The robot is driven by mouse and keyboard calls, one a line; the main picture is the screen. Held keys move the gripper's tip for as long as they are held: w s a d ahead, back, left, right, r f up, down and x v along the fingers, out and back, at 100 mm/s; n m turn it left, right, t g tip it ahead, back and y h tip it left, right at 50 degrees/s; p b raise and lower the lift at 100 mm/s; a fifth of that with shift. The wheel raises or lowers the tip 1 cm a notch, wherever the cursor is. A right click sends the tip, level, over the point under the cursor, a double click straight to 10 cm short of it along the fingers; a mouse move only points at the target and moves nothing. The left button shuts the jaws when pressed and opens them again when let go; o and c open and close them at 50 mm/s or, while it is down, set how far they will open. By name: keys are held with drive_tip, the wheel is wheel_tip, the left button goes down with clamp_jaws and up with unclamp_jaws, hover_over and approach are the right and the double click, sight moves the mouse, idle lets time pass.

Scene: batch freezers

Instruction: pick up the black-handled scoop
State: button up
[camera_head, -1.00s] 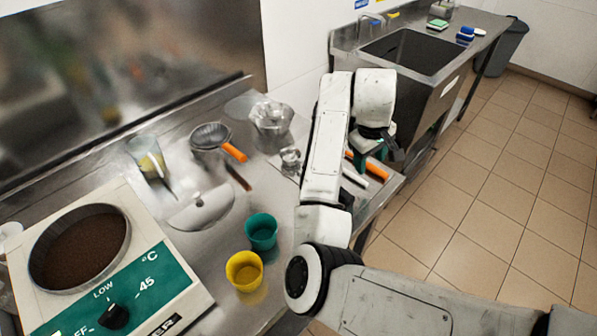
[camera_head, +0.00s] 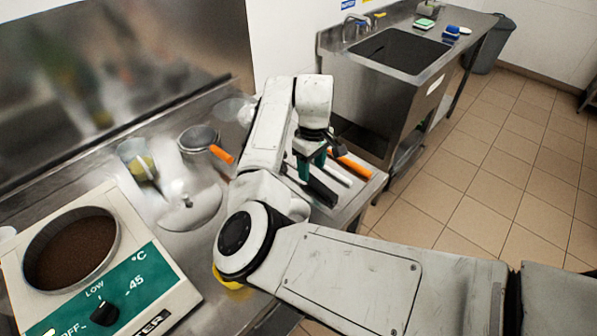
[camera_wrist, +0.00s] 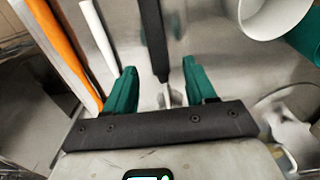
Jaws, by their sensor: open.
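The black-handled scoop (camera_head: 323,192) lies at the right end of the steel counter, its handle showing just in front of my gripper. In the wrist view its black handle (camera_wrist: 152,38) runs from the top edge down towards the space between my fingers, with a thin metal part below it. Its bowl is not clear in either view. My gripper (camera_head: 311,161) points down over the tools with its green fingers apart and empty. In the wrist view my gripper (camera_wrist: 163,88) has one finger on each side of the handle's line; I cannot tell the exact height above it.
An orange-handled tool (camera_head: 350,166) and a white-handled tool (camera_wrist: 100,35) lie beside the scoop. A white cup (camera_wrist: 272,18) and a teal cup (camera_wrist: 308,42) are on the other side. A strainer (camera_head: 198,138) and the heated pan unit (camera_head: 150,280) stand left. The counter ends at right.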

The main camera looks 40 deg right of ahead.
sight(325, 192)
drive_tip(key=shift+w+f+p, duration=0.15)
drive_tip(key=shift+f+p, duration=0.3)
drive_tip(key=shift+f, duration=1.9)
clamp_jaws()
